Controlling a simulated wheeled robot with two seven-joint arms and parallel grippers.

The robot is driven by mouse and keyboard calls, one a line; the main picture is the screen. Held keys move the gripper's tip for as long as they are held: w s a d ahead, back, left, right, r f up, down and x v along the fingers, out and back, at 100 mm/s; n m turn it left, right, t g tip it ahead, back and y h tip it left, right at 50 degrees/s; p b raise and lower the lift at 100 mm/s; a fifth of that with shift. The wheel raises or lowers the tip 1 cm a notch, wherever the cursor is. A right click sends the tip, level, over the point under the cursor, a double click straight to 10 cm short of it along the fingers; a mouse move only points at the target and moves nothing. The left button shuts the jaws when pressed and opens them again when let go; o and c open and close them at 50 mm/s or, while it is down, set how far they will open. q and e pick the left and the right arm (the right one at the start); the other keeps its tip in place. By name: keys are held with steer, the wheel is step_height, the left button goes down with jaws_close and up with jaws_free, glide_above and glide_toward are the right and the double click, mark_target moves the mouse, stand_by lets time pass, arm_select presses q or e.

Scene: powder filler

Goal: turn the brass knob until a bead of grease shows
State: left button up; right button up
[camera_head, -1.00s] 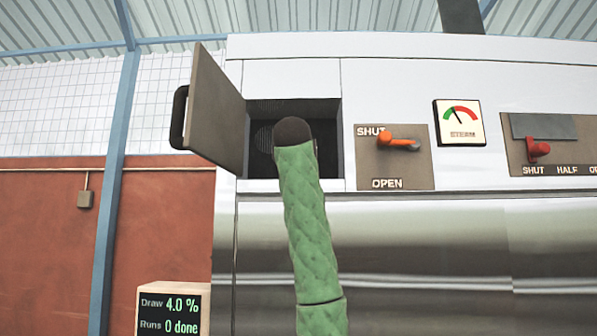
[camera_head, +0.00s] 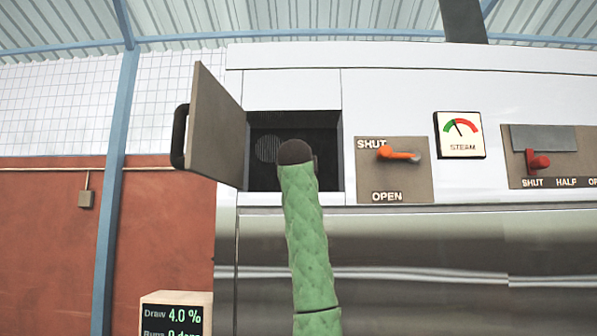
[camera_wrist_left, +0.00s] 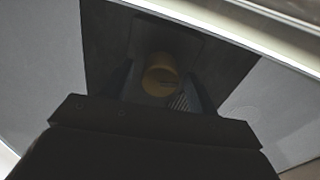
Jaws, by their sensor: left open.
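The round brass knob (camera_wrist_left: 160,78) sits in a dark recess in the left wrist view, with a slot-like mark on its face. My left gripper (camera_wrist_left: 158,84) is open, one finger on each side of the knob; I cannot tell whether they touch it. In the head view my green-sleeved left arm rises to the open hatch (camera_head: 330,160), its dark wrist end in front of the opening. The fingers and the knob are hidden there. I see no grease bead. My right gripper is not in view.
The hatch door (camera_head: 216,125) stands open on the left. Right of the hatch are an orange lever (camera_head: 396,154) near SHUT, a steam gauge (camera_head: 459,136) and a red lever (camera_head: 538,161) at SHUT. A display (camera_head: 174,318) reads Draw 4.0 %.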

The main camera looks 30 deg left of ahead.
arm_select(q)
steer(key=shift+w+a+f, duration=0.15)
steer(key=shift+w+f, duration=0.05)
steer(key=shift+w, duration=0.05)
steer(key=shift+c, duration=0.2)
steer(key=shift+s+r, duration=0.1)
steer(key=shift+s, duration=0.05)
steer(key=c, duration=0.9)
steer(key=shift+c, duration=0.2)
